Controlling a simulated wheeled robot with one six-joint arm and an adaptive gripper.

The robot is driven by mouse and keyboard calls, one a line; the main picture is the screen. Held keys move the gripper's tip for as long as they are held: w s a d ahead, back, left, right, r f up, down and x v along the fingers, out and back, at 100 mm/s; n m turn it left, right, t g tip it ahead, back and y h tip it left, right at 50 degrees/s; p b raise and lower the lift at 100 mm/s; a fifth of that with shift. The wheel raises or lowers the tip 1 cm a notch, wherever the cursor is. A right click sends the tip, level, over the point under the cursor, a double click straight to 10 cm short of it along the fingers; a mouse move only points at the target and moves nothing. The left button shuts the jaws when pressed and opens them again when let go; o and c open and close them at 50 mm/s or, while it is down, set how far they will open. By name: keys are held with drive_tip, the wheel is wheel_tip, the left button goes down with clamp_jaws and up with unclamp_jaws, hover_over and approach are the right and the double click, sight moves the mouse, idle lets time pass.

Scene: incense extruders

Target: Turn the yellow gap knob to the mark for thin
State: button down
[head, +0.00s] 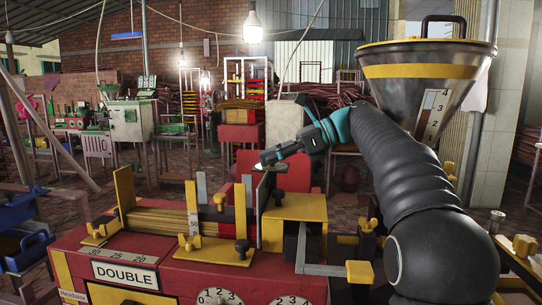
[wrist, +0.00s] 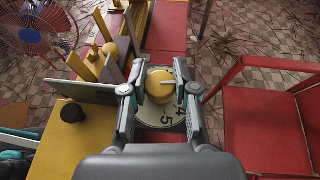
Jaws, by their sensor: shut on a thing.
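The yellow gap knob (wrist: 160,87) is round and sits over a pale dial plate (wrist: 165,113) in the wrist view. The figures 4 and 5 show on the dial below the knob. A pale pointer-like strip lies across the knob's right part, pointing roughly right. My gripper (wrist: 160,78) is shut on the knob, one finger on its left side and one on its right. In the head view my gripper (head: 264,164) is beside an upright dark plate on the red machine, and I cannot make out the knob there. No thin mark is readable.
The red machine (head: 80,270) carries a "DOUBLE" label, upright yellow posts and bundled sticks. A black ball knob (wrist: 72,112) on a yellow plate stands left of my gripper. A red frame (wrist: 262,120) is at the right. A metal hopper (head: 425,85) stands behind my arm.

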drive_tip(key=shift+n+g, duration=0.4)
drive_tip(key=shift+g, duration=0.1)
drive_tip(key=c, duration=0.9)
unclamp_jaws()
drive_tip(key=shift+o, duration=0.2)
